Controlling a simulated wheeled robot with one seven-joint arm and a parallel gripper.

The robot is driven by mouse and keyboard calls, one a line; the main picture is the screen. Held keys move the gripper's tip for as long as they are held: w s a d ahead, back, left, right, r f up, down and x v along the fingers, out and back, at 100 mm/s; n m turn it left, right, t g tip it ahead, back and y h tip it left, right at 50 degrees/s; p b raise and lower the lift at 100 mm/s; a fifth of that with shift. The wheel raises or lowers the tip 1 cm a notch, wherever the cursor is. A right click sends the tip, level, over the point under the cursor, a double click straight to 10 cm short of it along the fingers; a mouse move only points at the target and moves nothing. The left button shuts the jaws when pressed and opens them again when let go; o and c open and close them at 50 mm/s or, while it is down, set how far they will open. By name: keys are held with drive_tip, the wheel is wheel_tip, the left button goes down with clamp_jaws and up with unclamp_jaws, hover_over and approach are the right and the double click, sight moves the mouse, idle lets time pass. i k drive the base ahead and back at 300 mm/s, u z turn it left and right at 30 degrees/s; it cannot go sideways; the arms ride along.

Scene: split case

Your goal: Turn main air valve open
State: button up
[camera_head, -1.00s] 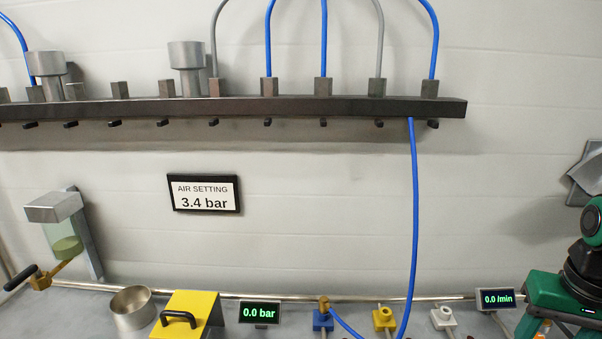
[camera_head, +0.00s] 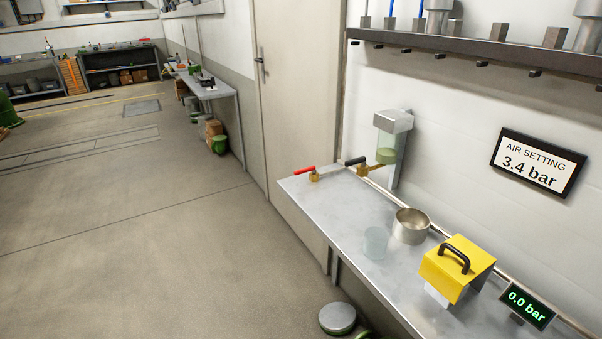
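Two brass valves show at the far left end of the steel bench (camera_head: 340,205). One valve with a red lever (camera_head: 308,172) sits at the bench's left end. The other valve with a black lever (camera_head: 358,163) sits just right of it, beside a clear filter bowl with some green liquid (camera_head: 390,140). No label shows which is the main air valve. Both levers point left in the picture. A small display (camera_head: 527,304) reads 0.0 bar. My gripper is not in view.
A metal cup (camera_head: 410,226) and a yellow box with a black handle (camera_head: 457,268) stand on the bench. A wall sign (camera_head: 538,165) reads AIR SETTING 3.4 bar. A dark rail (camera_head: 450,47) runs above. Open floor (camera_head: 150,230) lies left of the bench.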

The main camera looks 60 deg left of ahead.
sight(314, 168)
drive_tip(key=k, duration=0.85)
drive_tip(key=u, duration=2.25)
drive_tip(key=i, duration=2.85)
drive_tip(key=z, duration=1.3)
